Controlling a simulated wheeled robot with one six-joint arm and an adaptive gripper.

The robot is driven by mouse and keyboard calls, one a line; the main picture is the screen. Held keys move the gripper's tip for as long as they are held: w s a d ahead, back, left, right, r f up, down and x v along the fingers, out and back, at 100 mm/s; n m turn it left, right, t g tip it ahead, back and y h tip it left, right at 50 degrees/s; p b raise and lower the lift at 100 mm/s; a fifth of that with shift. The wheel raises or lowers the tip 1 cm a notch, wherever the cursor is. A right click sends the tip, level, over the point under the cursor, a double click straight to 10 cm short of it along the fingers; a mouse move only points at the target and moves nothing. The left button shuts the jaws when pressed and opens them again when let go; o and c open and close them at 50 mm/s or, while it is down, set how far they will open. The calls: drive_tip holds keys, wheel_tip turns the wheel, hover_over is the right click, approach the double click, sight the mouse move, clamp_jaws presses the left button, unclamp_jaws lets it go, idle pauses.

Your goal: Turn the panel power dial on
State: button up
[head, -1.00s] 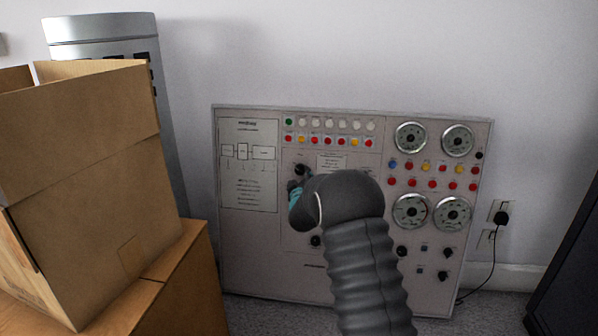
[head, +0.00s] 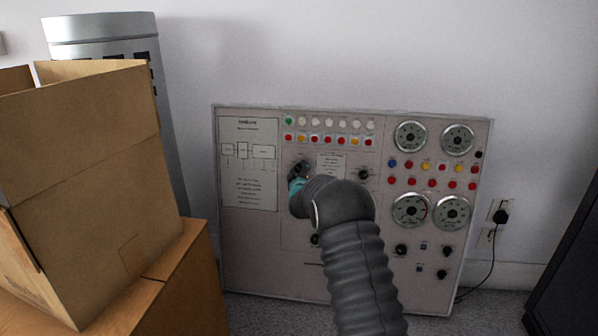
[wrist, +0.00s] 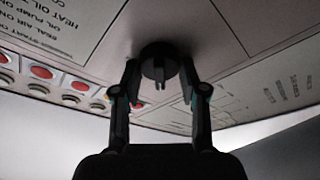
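The control panel (head: 250,245) leans upright against the wall. In the wrist view a round black dial (wrist: 160,64) with a raised grip bar sits on the panel face. My gripper (wrist: 160,68) has its two fingers on either side of this dial, spread apart. Small gaps seem to show between the fingertips and the dial; I cannot tell whether they touch it. In the head view my gripper (head: 299,172) is at the upper left of the panel's middle section, and the dial there is mostly hidden by it.
Another black knob (head: 363,174) is to the right of my gripper, and several round gauges (head: 410,137) fill the panel's right side. Cardboard boxes (head: 85,170) stand at the left. A dark cabinet (head: 570,250) is at the right edge. A cable plugs into the wall outlet (head: 500,212).

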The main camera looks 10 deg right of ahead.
drive_tip(key=c, duration=0.3)
drive_tip(key=shift+f+b, duration=0.1)
drive_tip(key=shift+b, duration=0.35)
drive_tip(key=m+h+b, duration=0.1)
drive_tip(key=m+b, duration=0.2)
drive_tip(key=m, duration=0.1)
drive_tip(key=m+h+b, duration=0.2)
drive_tip(key=m+b, duration=0.2)
drive_tip(key=m, duration=0.1)
drive_tip(key=m+h, duration=0.1)
drive_tip(key=m, duration=0.2)
drive_tip(key=m+h+b, duration=0.1)
drive_tip(key=m, duration=0.2)
drive_tip(key=shift+r+m, duration=0.2)
drive_tip(key=shift+m, duration=0.2)
drive_tip(key=shift+m+g+h+p, duration=0.3)
drive_tip(key=shift+m+g+h, duration=0.15)
drive_tip(key=shift+m, duration=1.1)
drive_tip(key=shift+m+g+h+p, duration=0.3)
drive_tip(key=shift+m+g, duration=0.25)
drive_tip(key=shift+m, duration=1)
